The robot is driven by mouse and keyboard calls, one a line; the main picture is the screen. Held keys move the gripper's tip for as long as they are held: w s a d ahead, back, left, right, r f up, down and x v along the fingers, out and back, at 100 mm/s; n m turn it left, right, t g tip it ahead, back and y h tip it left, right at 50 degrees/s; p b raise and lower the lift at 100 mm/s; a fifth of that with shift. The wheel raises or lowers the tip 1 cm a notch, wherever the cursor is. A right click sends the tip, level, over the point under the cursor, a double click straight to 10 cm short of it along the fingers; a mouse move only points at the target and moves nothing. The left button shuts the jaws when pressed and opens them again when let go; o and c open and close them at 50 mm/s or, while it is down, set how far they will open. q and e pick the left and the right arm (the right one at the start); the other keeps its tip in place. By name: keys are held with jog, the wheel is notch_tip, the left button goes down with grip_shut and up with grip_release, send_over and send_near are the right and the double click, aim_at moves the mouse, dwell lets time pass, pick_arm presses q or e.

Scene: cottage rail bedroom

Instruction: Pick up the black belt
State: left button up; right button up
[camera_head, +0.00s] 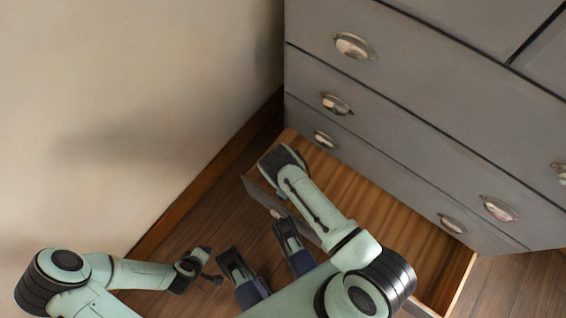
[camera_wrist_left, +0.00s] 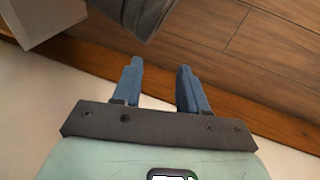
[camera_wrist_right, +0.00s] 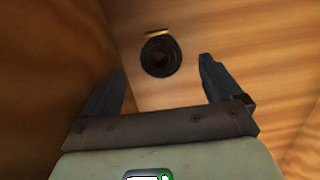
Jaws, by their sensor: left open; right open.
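The black belt (camera_wrist_right: 149,60) is rolled into a tight coil with a gold-coloured buckle piece at its top edge. It lies on the wooden floor of the open drawer (camera_head: 395,210). My right gripper (camera_wrist_right: 159,66) is open and empty, with the coil showing between and just beyond its fingertips; contact cannot be made out. In the head view my right arm reaches into the drawer's left end and hides the belt and gripper. My left gripper (camera_wrist_left: 160,65) is open and empty, outside the drawer near the wall; it also shows in the head view (camera_head: 211,265).
The grey dresser (camera_head: 430,120) with metal handles stands at the right above the pulled-out drawer. The drawer's walls (camera_wrist_right: 50,60) rise close around my right gripper. A pale wall (camera_head: 120,120) with a wooden baseboard (camera_head: 190,195) runs along the left. The wooden floor (camera_head: 195,235) is partly clear.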

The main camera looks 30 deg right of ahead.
jog(key=f, duration=0.1)
jog(key=f+b, duration=0.1)
jog(key=f, duration=0.2)
jog(key=shift+w+a, duration=0.1)
jog(key=shift+w, duration=0.15)
pick_arm(q)
jog(key=shift+g, duration=0.7)
jog(key=s+f, duration=0.3)
jog(key=shift+s+a+f, duration=0.35)
jog(key=shift+f, duration=0.05)
pick_arm(e)
jog(key=shift+c, duration=0.3)
jog(key=c, duration=1.2)
jog(key=shift+o, duration=0.2)
jog(key=shift+r, duration=0.1)
